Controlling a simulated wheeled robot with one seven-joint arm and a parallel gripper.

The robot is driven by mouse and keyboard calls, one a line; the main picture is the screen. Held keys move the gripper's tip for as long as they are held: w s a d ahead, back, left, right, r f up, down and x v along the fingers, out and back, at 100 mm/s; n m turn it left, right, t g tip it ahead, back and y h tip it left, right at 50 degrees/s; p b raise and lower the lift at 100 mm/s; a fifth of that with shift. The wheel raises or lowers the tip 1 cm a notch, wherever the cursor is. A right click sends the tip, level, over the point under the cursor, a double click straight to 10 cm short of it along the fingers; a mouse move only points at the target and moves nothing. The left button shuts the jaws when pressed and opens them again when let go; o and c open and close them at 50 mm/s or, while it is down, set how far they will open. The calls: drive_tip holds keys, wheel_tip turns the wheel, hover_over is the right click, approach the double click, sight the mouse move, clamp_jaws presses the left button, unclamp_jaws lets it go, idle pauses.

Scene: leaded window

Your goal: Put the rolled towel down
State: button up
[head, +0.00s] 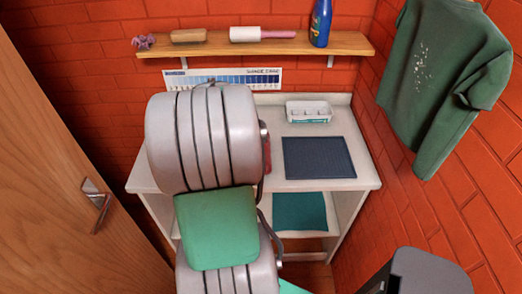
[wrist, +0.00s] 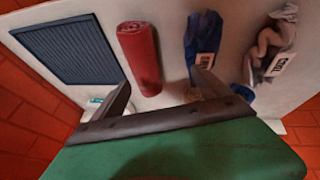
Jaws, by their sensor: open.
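The rolled towel (wrist: 138,52) is a red roll on the white worktop in the wrist view. In the head view only a thin red strip (head: 267,152) of it shows beside my arm. My gripper (wrist: 160,84) is open, with one dark finger on each side of the towel's near end. A gap shows between each finger and the roll, and the fingers do not grip it. Whether the fingertips are level with the towel or above it I cannot tell. In the head view my arm hides the gripper.
A dark blue ribbed mat (head: 318,157) lies right of the towel in the head view, with a white tray (head: 308,112) behind it. In the wrist view a blue labelled cloth (wrist: 204,40) and a greyish labelled bundle (wrist: 270,45) lie beside the towel. A shelf (head: 270,45) hangs above.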

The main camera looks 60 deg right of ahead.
drive_tip(key=shift+m+g, duration=0.3)
drive_tip(key=shift+m, duration=0.2)
drive_tip(key=s+d, duration=0.1)
drive_tip(key=s+d+f, duration=0.1)
drive_tip(key=s+d, duration=0.1)
drive_tip(key=shift+s+f, duration=0.15)
drive_tip(key=shift+f, duration=0.25)
drive_tip(key=x, duration=0.2)
drive_tip(key=p+x, duration=0.1)
drive_tip(key=x, duration=0.1)
drive_tip(key=w+p+x, duration=0.1)
drive_tip(key=x, duration=0.2)
drive_tip(key=shift+a, duration=0.1)
drive_tip(key=shift+c, duration=0.6)
drive_tip(key=shift+r, duration=0.1)
drive_tip(key=c, duration=1.6)
